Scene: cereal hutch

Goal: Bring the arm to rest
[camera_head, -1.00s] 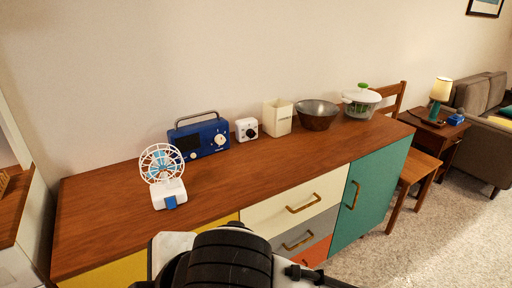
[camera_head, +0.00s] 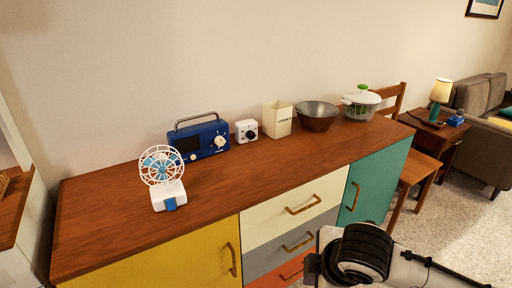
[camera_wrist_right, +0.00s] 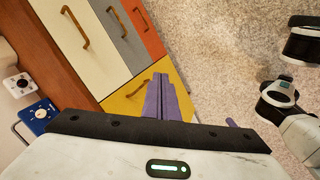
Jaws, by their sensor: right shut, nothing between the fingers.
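My right arm (camera_head: 362,255) shows at the lower right of the head view, in front of the hutch's drawers. In the right wrist view my right gripper (camera_wrist_right: 160,92) has its two purple fingers together, with nothing between them. The fingers show against the hutch front and the carpet. In the head view the fingers cannot be made out. My left gripper is not seen.
The wooden hutch (camera_head: 100,222) carries a white fan (camera_head: 163,178), a blue radio (camera_head: 200,140), a white timer-like box (camera_head: 246,130), a cream container (camera_head: 278,118), a metal bowl (camera_head: 317,115) and a salad spinner (camera_head: 361,102). A chair (camera_head: 425,165) stands right; carpet is open there.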

